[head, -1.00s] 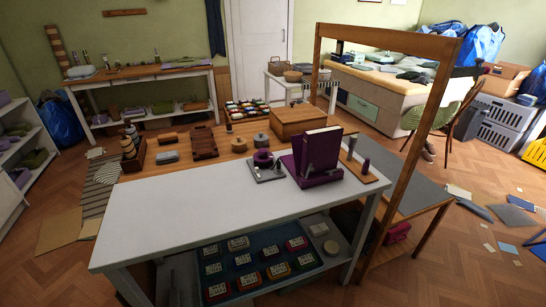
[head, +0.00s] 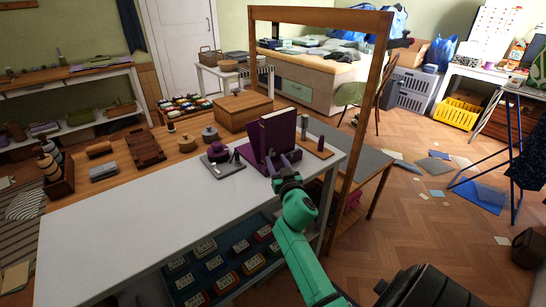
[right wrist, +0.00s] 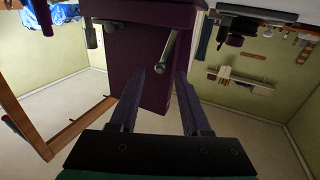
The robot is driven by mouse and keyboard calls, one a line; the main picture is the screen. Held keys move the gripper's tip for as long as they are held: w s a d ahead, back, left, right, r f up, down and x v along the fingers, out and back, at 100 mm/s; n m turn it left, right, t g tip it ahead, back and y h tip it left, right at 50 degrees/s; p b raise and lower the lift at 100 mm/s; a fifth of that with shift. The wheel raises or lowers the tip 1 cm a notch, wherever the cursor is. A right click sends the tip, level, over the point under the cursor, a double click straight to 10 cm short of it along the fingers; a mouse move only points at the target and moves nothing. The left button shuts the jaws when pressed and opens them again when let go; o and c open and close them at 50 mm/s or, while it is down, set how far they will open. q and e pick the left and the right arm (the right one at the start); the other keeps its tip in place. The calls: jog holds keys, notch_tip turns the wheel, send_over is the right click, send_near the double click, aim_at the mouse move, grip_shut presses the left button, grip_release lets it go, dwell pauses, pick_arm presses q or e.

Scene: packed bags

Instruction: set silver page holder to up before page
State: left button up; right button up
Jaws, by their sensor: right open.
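A purple book stand (head: 267,157) with an upright purple book (head: 278,131) stands near the right end of the white table. In the right wrist view, which looks upside down, the stand's ledge (right wrist: 150,12) is at the top and the upright purple panel (right wrist: 138,85) hangs below it. A silver page holder (right wrist: 167,52) with a rounded end shows in front of the panel; a second silver holder (right wrist: 90,27) is at its left. My right gripper (head: 285,160) is open in front of the stand. Its fingers (right wrist: 164,72) flank the nearer holder without visibly gripping it.
A wooden frame (head: 354,120) rises close to the right of the stand. The white tabletop (head: 150,210) at left is clear.

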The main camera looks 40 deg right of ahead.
jog(key=shift+x, duration=1.45)
grip_shut()
jog(key=a+f+n+t+b, duration=0.1)
jog(key=n+b, duration=0.1)
jog(key=b, duration=0.3)
jog(key=shift+a+r+n+b, duration=0.15)
jog(key=shift+n+b, duration=0.2)
jog(key=shift+n, duration=0.05)
jog(key=shift+r, duration=0.25)
grip_release()
